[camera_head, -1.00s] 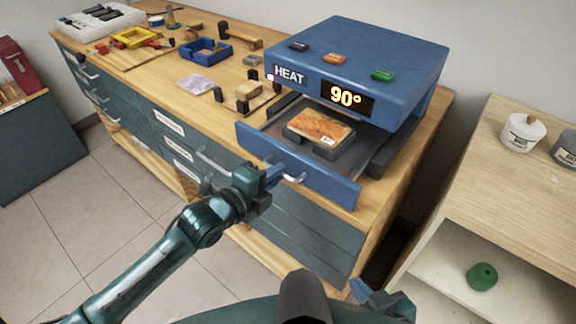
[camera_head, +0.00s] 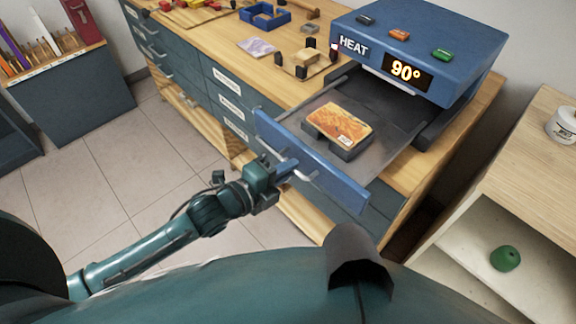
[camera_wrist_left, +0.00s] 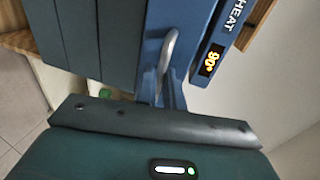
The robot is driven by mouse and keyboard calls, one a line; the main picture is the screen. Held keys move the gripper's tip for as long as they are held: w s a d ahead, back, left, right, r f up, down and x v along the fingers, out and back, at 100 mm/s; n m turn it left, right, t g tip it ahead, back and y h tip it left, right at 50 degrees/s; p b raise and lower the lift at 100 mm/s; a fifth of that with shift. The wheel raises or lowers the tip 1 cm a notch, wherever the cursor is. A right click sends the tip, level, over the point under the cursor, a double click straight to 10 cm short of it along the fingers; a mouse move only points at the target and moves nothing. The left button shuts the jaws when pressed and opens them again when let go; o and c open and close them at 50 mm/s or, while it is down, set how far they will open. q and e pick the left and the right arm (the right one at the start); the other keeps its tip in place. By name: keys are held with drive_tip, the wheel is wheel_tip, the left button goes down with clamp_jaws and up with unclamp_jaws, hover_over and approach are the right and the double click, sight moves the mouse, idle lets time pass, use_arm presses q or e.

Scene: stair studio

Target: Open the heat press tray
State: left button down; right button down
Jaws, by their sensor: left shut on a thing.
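The heat press (camera_head: 410,50) is a blue box on the wooden bench, its display reading 90°. Its grey tray (camera_head: 378,138) with a blue front panel (camera_head: 325,172) is pulled well out past the bench edge. On the tray lies a dark block with an orange patterned top (camera_head: 340,122). My left gripper (camera_head: 284,168) is shut on the metal tray handle (camera_head: 310,176) at the front panel. In the left wrist view the handle (camera_wrist_left: 170,50) rises from between the fingers, which are partly hidden by the gripper body. My right gripper is not in view.
A small wooden fixture with black posts (camera_head: 304,62), a purple patterned sheet (camera_head: 257,47) and a blue frame (camera_head: 265,17) lie on the bench. A shelf unit (camera_head: 500,190) with a green round object (camera_head: 505,258) stands at the right. Floor is clear at left.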

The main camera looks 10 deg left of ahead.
use_arm(q)
drive_tip(key=c, duration=1.5)
unclamp_jaws()
drive_tip(key=b+v, duration=0.1)
drive_tip(key=v, duration=1.2)
drive_tip(key=s+f+n+y, duration=0.1)
drive_tip(key=f+n+y, duration=0.1)
drive_tip(key=f+n, duration=0.2)
drive_tip(key=s+d+f+n+g+y, duration=0.1)
drive_tip(key=f+n, duration=0.4)
drive_tip(key=n, duration=0.5)
drive_tip(key=s+f+n+g+y, duration=0.1)
drive_tip(key=s+f+n+y, duration=0.1)
drive_tip(key=f+n, duration=0.3)
drive_tip(key=shift+s+d+f+n+y, duration=0.1)
drive_tip(key=shift+n+y, duration=0.1)
drive_tip(key=shift+n, duration=0.6)
drive_tip(key=shift+s+d+f+n+y, duration=0.1)
drive_tip(key=shift+d+n+y, duration=0.1)
drive_tip(key=shift+n, duration=0.6)
